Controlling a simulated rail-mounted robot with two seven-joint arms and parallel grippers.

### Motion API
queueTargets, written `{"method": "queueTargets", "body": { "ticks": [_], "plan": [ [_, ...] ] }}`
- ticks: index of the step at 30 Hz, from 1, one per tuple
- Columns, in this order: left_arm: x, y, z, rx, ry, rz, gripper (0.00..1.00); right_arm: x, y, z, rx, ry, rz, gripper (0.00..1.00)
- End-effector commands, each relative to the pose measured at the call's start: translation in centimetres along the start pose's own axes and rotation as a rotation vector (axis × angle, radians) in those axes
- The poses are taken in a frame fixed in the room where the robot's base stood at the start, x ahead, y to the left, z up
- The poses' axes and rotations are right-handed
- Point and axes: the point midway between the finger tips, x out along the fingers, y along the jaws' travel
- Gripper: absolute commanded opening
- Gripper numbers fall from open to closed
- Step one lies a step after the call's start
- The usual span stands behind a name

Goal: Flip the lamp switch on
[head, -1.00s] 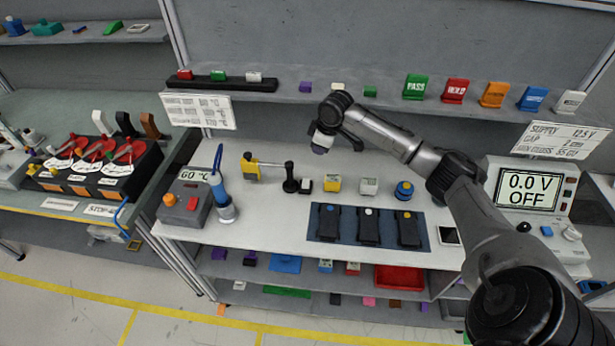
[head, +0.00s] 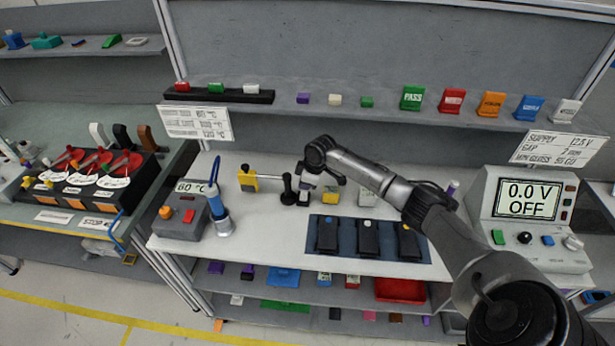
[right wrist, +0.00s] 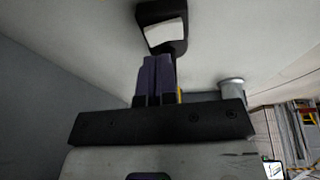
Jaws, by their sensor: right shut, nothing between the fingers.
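A small black block with a white face, which looks like the lamp switch (right wrist: 166,35), is just beyond my fingertips in the right wrist view. In the head view it is on the white bench beside a black upright post (head: 288,188), mostly hidden by my gripper. My right gripper (head: 306,186) is over this spot, pointing down. The right wrist view shows its purple fingers (right wrist: 155,68) shut with nothing between them. I cannot tell whether the fingertips touch the block. My left gripper is not in view.
A yellow clamp (head: 247,180), a soldering iron (head: 217,208) in its holder and a 60 °C station (head: 178,218) stand to the left. A dark blue mat (head: 346,232) with black devices lies in front. A supply reading 0.0 V OFF (head: 528,200) stands to the right.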

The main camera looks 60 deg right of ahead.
Motion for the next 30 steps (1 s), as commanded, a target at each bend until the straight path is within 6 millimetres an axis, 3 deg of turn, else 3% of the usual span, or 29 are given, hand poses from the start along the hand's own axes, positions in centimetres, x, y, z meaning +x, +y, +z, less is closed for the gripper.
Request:
{"method": "queueTargets", "body": {
  "ticks": [7, 26, 30],
  "plan": [
    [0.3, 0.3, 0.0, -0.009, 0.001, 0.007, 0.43, 1.9, 0.2, 0.6, 0.0, 0.0, 0.0, 0.0],
    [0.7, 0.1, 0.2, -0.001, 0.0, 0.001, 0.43, 2.8, 0.7, 0.8, 0.025, -0.003, -0.063, 0.0],
    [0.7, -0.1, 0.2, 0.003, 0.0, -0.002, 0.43, 2.7, 1.5, 2.7, 0.076, -0.007, -0.158, 0.0]
  ]
}}
